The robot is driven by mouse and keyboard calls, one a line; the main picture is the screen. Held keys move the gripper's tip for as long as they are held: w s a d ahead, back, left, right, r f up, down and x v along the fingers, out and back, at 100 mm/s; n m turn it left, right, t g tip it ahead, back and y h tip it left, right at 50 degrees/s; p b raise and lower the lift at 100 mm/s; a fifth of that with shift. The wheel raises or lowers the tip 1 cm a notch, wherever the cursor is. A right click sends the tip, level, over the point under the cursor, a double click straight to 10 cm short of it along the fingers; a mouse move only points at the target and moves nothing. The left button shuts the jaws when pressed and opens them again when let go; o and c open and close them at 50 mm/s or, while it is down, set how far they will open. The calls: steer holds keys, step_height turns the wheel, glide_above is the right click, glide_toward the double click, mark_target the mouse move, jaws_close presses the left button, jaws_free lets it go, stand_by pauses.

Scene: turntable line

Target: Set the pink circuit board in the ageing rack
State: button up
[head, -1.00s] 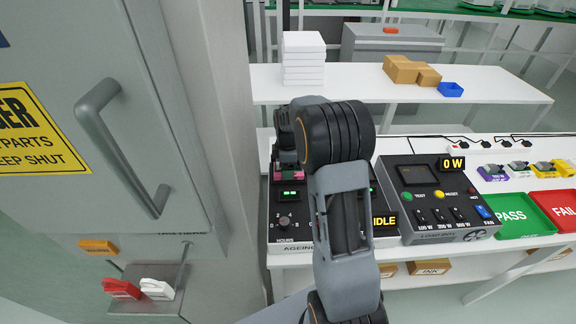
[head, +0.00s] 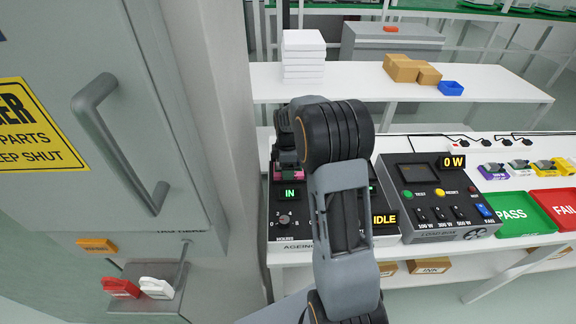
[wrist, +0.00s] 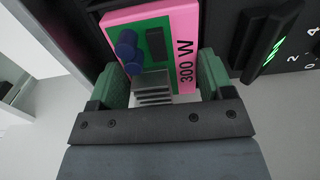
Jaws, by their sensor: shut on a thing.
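The pink circuit board (wrist: 185,20), marked 300 W, carries blue cylinders and a grey finned block in the wrist view. My gripper (wrist: 160,84) is shut on it, with a green pad on each side of the finned block. In the head view a pink edge of the board (head: 290,175) shows under my gripper (head: 287,160), at the left bay of the ageing rack (head: 308,222). The rack's left display (head: 290,194) reads IN in green. The board's far end and how deep it sits are hidden. My arm covers the middle of the rack.
The load box (head: 437,203) stands right of the rack, reading 0 W. Green PASS (head: 508,213) and red FAIL (head: 556,210) trays lie further right. A large grey door (head: 100,150) with a handle stands left. White boxes (head: 303,60) sit on the shelf behind.

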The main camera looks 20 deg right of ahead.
steer(key=o, duration=1.1)
steer(key=shift+c, duration=0.2)
step_height(320, 180, up, 14)
